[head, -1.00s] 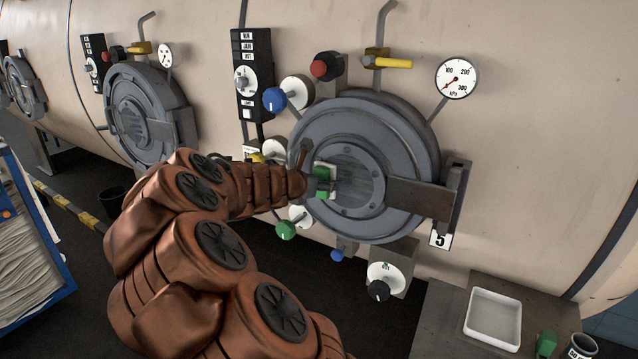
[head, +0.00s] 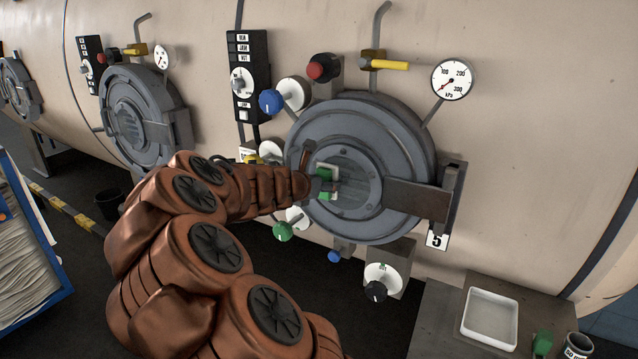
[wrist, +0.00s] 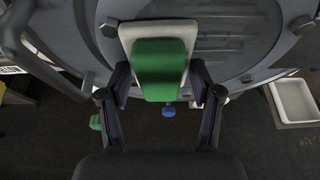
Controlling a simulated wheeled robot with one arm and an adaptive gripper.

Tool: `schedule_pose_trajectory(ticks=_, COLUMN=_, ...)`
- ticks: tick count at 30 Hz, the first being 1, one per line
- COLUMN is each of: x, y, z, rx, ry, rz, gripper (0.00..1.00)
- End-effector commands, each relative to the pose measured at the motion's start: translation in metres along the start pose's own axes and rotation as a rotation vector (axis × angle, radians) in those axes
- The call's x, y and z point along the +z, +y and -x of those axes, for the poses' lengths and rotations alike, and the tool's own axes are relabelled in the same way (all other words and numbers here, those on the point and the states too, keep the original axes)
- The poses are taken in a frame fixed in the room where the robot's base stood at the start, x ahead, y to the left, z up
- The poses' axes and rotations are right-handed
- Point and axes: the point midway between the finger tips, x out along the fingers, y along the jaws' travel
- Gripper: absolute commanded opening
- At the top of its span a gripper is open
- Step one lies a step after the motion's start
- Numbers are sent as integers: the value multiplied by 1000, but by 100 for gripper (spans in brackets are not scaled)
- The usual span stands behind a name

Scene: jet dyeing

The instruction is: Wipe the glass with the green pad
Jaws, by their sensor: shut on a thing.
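The round sight glass (head: 362,193) sits in the middle of the grey porthole door (head: 402,150) of the nearest vessel. Its pane looks grey with streaks, and it also shows in the wrist view (wrist: 222,38). My gripper (wrist: 160,80) is shut on the green pad (wrist: 160,68), a green block with a pale backing. In the head view, my gripper (head: 322,186) holds the pad at the left part of the glass. The pad appears to be against the pane, but I cannot tell exact contact.
Blue (head: 270,102), red (head: 322,68) and green (head: 283,231) knobs surround the door. A hinge bracket (head: 420,199) stands out at right. A white tray (head: 490,318), a green object (head: 542,344) and a cup (head: 578,346) sit on the bench at lower right.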

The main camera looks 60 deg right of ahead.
Motion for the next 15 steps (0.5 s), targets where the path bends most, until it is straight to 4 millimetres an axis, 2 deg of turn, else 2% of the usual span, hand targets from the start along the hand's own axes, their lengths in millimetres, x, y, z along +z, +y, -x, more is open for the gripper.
schedule_pose_trajectory(ticks=9, x=0, y=-25, z=1, rx=-5, ry=0, rz=-2, gripper=36)
schedule_pose_trajectory(ticks=15, x=0, y=-29, z=0, rx=-3, ry=2, rz=0, gripper=36)
